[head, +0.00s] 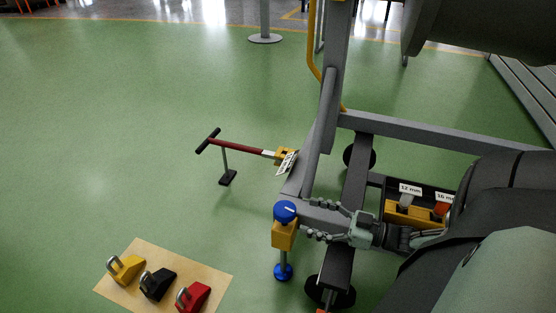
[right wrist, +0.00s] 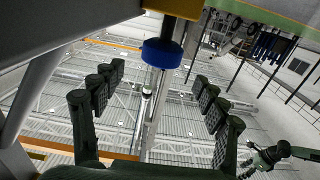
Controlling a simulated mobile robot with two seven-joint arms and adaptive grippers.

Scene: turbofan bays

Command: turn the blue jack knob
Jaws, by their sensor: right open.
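The blue jack knob (head: 285,211), a round cap with a white mark, tops a yellow jack body (head: 284,236) with a blue foot (head: 283,272). My right gripper (head: 308,217) is open just right of it, fingers pointing at the jack. In the right wrist view the knob (right wrist: 162,53) appears under the yellow body (right wrist: 180,7), that picture being upside down. It lies between the directions of the open fingers (right wrist: 160,77), with nothing held. Whether a finger touches the jack is unclear. What looks like my left gripper (right wrist: 246,160) shows small in the right wrist view.
The grey stand frame (head: 345,220) is beside and behind my right gripper. A tray with 12 mm and 16 mm labels (head: 410,190) lies to the right. A red-handled bar (head: 235,146) is at the left. A board (head: 215,277) bears padlock-like blocks.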

